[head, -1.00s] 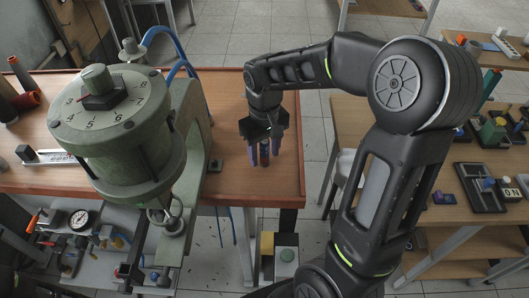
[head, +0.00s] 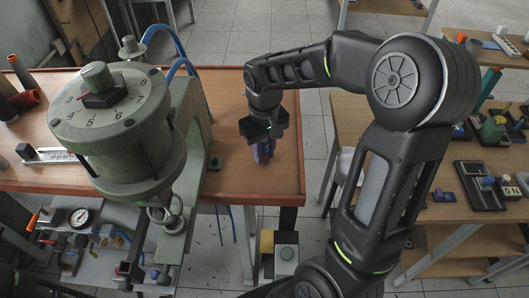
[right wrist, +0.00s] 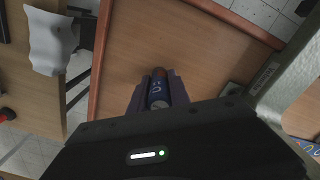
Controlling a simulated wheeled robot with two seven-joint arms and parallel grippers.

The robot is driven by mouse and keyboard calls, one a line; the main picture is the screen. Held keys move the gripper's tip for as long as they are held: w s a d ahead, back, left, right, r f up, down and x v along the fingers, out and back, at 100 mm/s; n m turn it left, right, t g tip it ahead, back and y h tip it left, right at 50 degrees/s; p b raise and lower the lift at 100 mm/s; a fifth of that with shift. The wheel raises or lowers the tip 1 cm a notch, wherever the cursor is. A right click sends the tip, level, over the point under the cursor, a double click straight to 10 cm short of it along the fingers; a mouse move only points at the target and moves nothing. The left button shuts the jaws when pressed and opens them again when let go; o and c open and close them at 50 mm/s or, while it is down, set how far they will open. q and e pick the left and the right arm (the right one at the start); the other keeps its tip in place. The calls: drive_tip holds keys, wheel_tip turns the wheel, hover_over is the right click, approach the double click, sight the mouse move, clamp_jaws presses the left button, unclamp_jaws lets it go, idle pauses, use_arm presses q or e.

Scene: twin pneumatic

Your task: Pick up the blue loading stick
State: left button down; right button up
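The blue loading stick (right wrist: 157,92) shows in the right wrist view as a short blue cylinder with light markings and a reddish far end. It is between the two purple fingers of my right gripper (head: 263,152), which press against it from both sides. In the head view the fingers point down over the right part of the wooden table (head: 235,183) and mostly hide the stick. I cannot tell whether the stick still touches the table. My left gripper is not in view.
A green-grey press with a numbered dial (head: 112,115) stands on the table to the left of my right gripper. A side bench (head: 425,150) with several small parts is at the right. The tabletop around the gripper is clear.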

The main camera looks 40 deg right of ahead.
clamp_jaws()
idle(0.3)
wheel_tip(320, 180, up, 10)
drive_tip(key=shift+b, duration=0.55)
idle(0.3)
unclamp_jaws()
clamp_jaws()
